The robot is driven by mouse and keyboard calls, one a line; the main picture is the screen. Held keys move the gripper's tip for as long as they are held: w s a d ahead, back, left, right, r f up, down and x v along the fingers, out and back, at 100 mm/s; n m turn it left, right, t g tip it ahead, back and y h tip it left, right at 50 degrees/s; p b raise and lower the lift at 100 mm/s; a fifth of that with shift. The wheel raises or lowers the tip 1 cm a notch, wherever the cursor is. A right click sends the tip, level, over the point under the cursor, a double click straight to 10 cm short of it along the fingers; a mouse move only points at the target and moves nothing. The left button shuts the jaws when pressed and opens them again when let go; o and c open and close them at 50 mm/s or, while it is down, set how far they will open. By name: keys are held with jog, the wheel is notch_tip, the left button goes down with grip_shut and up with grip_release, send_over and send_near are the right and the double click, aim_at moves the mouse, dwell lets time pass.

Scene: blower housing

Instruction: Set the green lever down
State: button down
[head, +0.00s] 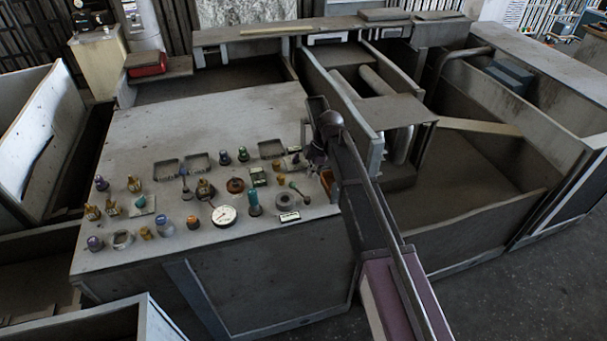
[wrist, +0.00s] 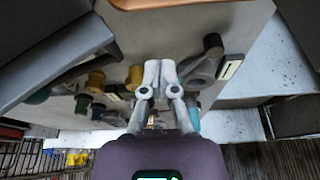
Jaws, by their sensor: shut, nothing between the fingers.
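The green lever (head: 299,192) lies on the grey panel top (head: 213,118) near its right front edge, with a thin rod and a dull green end. In the wrist view a grey-green lever with a round end (wrist: 212,42), which looks like the same one, lies just right of the fingertips. My gripper (head: 325,172) is over the right edge of the panel, close to the lever and apart from it. In the wrist view my gripper (wrist: 160,68) has its two pale fingers together with nothing between them.
A grey ring (head: 285,200), a white label plate (head: 290,217), a teal handle (head: 254,203) and a round white gauge (head: 224,215) crowd the lever. Several knobs spread left across the panel. The back of the panel is clear. Open grey bins (head: 470,210) stand to the right.

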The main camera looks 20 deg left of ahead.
jog(key=shift+w+d+r+p, duration=0.15)
jog(key=shift+w+r+p, duration=0.15)
jog(key=shift+r+p, duration=0.25)
jog(key=p+v, duration=0.8)
jog(key=v, duration=0.1)
jog(key=shift+w, duration=0.2)
